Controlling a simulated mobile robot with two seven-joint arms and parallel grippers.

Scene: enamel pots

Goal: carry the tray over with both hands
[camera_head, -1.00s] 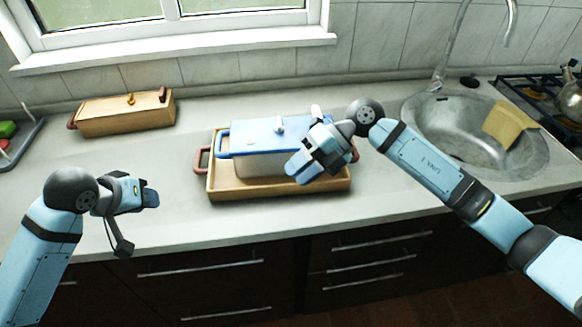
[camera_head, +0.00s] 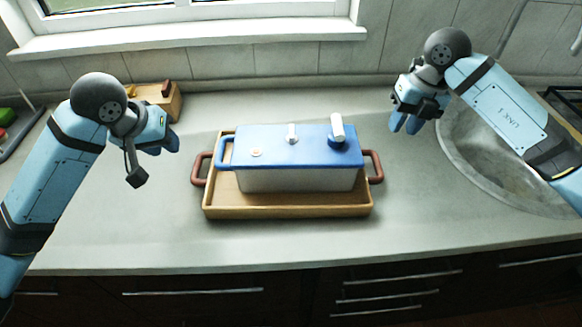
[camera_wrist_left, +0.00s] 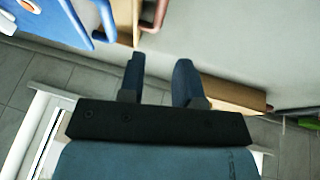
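The wooden tray (camera_head: 290,212) with red-brown handles lies on the counter. The left handle (camera_head: 198,170) and right handle (camera_head: 375,166) are free. A white enamel pot (camera_head: 297,181) with a blue lid (camera_head: 270,146) stands in the tray. My left gripper (camera_head: 168,141) is in the air left of the tray, apart from it. The left wrist view shows its fingers (camera_wrist_left: 159,76) apart with nothing between them. My right gripper (camera_head: 405,125) is in the air to the right of and beyond the tray; its fingertips look apart and empty.
A wooden box (camera_head: 165,98) is partly hidden behind my left arm. The sink (camera_head: 490,165) lies to the right. The counter in front of the tray is clear.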

